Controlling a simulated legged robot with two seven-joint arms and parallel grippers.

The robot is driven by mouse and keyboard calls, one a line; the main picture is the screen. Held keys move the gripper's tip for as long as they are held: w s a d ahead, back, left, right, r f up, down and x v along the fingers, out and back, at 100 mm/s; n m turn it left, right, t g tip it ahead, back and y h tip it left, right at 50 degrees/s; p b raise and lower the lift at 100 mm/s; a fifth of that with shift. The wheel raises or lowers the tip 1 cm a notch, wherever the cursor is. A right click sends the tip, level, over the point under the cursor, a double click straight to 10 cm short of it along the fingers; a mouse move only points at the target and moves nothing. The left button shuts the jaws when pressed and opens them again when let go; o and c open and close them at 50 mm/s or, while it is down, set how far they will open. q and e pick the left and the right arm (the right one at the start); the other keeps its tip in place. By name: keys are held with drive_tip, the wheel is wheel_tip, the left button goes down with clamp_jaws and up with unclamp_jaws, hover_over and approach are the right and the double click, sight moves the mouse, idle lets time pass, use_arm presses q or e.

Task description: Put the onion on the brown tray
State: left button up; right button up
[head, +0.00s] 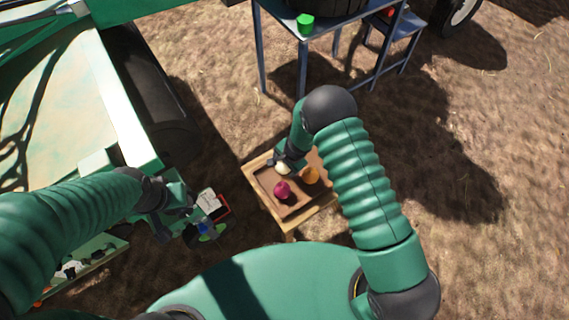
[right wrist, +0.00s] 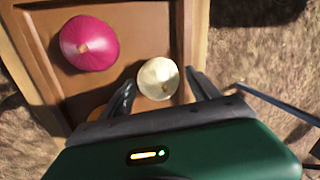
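A brown tray (head: 292,208) with raised edges sits on a small wooden stand; it also fills the upper left of the right wrist view (right wrist: 152,32). A pale, whitish onion (right wrist: 158,79) lies over the tray floor; it shows small in the head view (head: 284,169). My right gripper (right wrist: 161,75) points down over the tray with its fingers apart, one on each side of the pale onion. I cannot tell whether they touch it. My left gripper (head: 185,222) is at the left, away from the tray; its fingers are unclear.
A magenta onion (head: 282,189) and an orange round item (head: 310,176) also lie in the tray. A colourful item (head: 212,208) is beside my left gripper. A green vehicle (head: 120,85) stands left. A metal table (head: 330,22) holding a green cup (head: 305,23) stands behind.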

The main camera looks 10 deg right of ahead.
drive_tip(key=shift+s+d, duration=0.1)
drive_tip(key=shift+r, duration=0.15)
drive_tip(key=s+d+r+n+p, duration=0.2)
drive_tip(key=s+r+n, duration=0.15)
drive_tip(key=r, duration=0.85)
drive_tip(key=s+d+r+n+p, duration=0.15)
drive_tip(key=s+r, duration=0.25)
drive_tip(key=r, duration=0.7)
drive_tip(key=s+d+r+n+h, duration=0.1)
drive_tip(key=s+d+r+n, duration=0.4)
drive_tip(key=s, duration=0.5)
wheel_tip(320, 180, up, 2)
drive_tip(key=shift+s+d+r+n+h, duration=0.2)
drive_tip(key=shift+s+n+h, duration=0.1)
drive_tip(key=shift+n, duration=0.6)
drive_tip(key=shift+a, duration=0.1)
